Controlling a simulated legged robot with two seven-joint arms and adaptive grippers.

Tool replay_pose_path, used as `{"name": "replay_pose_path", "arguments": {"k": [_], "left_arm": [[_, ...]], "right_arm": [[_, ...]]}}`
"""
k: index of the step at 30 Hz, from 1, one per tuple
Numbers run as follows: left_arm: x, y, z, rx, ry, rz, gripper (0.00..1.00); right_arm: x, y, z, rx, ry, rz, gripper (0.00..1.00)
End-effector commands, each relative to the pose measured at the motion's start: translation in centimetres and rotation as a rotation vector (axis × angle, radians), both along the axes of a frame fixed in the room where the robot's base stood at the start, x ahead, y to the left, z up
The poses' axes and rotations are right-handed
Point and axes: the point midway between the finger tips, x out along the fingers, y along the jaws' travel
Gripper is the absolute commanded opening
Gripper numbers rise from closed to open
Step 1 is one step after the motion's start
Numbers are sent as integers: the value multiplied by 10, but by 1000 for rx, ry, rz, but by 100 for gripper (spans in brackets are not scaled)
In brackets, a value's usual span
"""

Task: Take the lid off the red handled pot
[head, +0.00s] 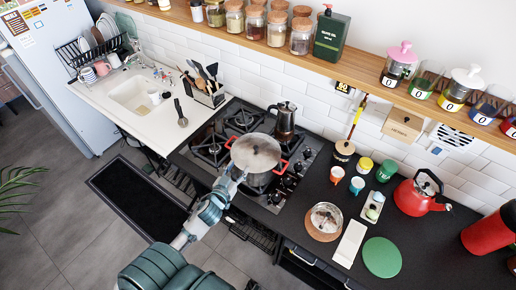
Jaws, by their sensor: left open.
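The red handled pot (262,179) stands on the gas hob, with one red handle at its left and one at its right. Its round silver lid (255,150) lies over the pot's opening and hides the inside. My left gripper (238,172) is open at the front left edge of the lid, close to the pot's side. It is small here, and I cannot tell whether it touches the lid. My right gripper is not in view.
A moka pot (285,121) stands just behind the pot on the hob (213,148). Small cups, a round silver bowl (326,217), a green round mat (382,257) and a red kettle (417,196) occupy the counter at right. The sink (132,95) is at left.

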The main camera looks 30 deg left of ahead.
Motion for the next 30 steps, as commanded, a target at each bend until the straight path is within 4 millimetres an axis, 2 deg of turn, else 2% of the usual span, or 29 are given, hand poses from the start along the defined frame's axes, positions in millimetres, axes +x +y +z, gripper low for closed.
{"name": "replay_pose_path", "arguments": {"k": [1,3,9,17,25,30], "left_arm": [[15,1,1,5,-2,0,54],[32,0,-1,6,-2,0,54],[72,0,-7,10,0,1,54],[94,2,-11,8,1,0,54],[134,5,-19,6,2,0,54],[140,4,-21,6,3,0,54]], "right_arm": [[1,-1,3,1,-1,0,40],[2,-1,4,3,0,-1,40],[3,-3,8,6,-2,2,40],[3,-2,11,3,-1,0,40],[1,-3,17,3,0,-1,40],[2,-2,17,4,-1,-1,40]]}}
